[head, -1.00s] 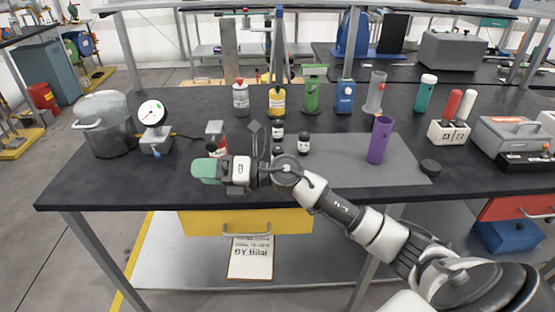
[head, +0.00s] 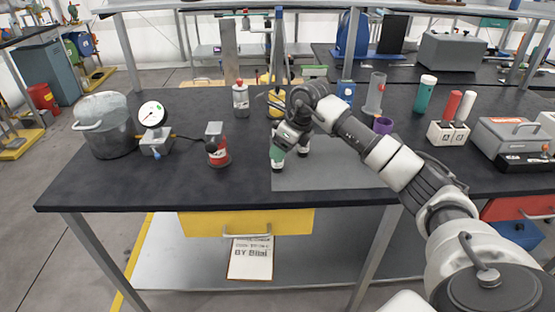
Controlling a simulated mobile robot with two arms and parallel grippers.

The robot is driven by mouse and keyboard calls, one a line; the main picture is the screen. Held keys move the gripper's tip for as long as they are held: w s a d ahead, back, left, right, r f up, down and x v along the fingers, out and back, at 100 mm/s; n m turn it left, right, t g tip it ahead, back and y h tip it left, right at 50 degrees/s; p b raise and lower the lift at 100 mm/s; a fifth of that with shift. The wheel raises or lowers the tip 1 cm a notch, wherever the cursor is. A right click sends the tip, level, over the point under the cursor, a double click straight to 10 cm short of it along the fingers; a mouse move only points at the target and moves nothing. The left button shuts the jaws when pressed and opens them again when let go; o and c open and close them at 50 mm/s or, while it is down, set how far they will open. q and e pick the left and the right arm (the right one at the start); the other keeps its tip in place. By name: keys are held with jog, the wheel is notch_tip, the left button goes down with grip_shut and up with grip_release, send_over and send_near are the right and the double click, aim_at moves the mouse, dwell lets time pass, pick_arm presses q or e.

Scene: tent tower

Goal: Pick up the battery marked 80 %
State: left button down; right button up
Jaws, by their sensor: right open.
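Several small dark and white cylinders that look like batteries stand on the grey mat (head: 340,175). One, the front-left battery (head: 277,164), shows just under my right gripper. Another battery (head: 303,150) stands to its right, partly covered by my arm. Their marks are too small to read, so I cannot tell which says 80 %. My right gripper (head: 278,155), with green at its tip, is open and points down over the front-left battery. I cannot tell whether it touches it. My left gripper is not in view.
A purple cylinder (head: 383,125) is mostly behind my arm. The table's front left is clear.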

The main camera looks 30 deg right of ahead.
jog(key=x, duration=0.3)
jog(key=p+x, duration=0.1)
jog(key=x, duration=0.1)
jog(key=shift+w+d+f, duration=0.25)
jog(key=shift+w, duration=0.1)
jog(key=c, duration=1.1)
jog(key=shift+o, duration=0.2)
jog(key=shift+r, duration=0.1)
